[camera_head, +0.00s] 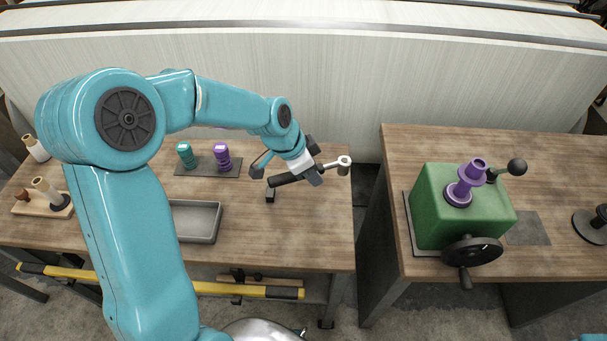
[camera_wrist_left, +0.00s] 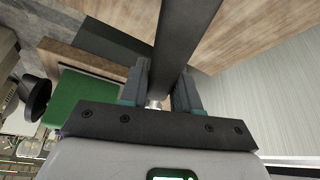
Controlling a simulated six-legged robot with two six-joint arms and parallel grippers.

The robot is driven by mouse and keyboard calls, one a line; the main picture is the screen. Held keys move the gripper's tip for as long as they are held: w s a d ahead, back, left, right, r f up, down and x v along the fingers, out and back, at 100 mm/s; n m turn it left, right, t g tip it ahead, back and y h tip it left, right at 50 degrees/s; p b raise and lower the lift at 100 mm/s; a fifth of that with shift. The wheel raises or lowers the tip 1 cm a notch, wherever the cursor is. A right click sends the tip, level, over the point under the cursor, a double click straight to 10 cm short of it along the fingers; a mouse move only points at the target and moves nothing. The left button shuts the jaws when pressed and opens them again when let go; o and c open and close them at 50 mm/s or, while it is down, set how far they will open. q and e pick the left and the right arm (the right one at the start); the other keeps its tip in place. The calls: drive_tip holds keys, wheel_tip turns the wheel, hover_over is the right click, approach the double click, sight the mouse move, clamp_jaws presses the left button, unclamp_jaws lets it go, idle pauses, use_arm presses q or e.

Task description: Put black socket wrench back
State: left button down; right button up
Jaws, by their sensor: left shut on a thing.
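The black socket wrench (camera_head: 284,180) is held above the right part of the left wooden table (camera_head: 315,235). Its dark handle points left and its pale ring-shaped head (camera_head: 344,162) points right. My left gripper (camera_head: 312,174) is shut on it between handle and head. In the left wrist view the jaws (camera_wrist_left: 160,95) close on the wrench, and its dark bar (camera_wrist_left: 185,35) runs away to the top edge. A small black stand (camera_head: 270,195) is on the table just below the handle; whether they touch I cannot tell. My right gripper is not in view.
A teal spool (camera_head: 185,155) and a purple spool (camera_head: 222,157) stand on a dark mat behind. A grey tray (camera_head: 197,222) lies in front. Across a gap, the right table (camera_head: 400,150) carries a green box (camera_head: 440,205) with a handwheel (camera_head: 472,249). A pale loom panel (camera_head: 300,85) stands behind.

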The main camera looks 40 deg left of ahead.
use_arm(q)
drive_tip(key=a+f+m, duration=0.1)
drive_tip(key=w+a+f+m+h+b, duration=0.1)
drive_tip(key=m, duration=0.1)
drive_tip(key=a+f+m+g+b, duration=0.1)
drive_tip(key=a, duration=0.1)
drive_tip(key=shift+w+f, duration=0.15)
drive_tip(key=shift+w, duration=0.1)
drive_tip(key=shift+w+d+f, duration=0.1)
drive_tip(key=b, duration=0.8)
hover_over(308, 198)
drive_tip(key=s+a, duration=0.1)
drive_tip(key=f, duration=0.7)
drive_tip(key=shift+a, duration=0.2)
drive_tip(key=shift+f+b, duration=0.95)
drive_tip(key=shift+f, duration=0.1)
drive_tip(key=shift+r, duration=0.1)
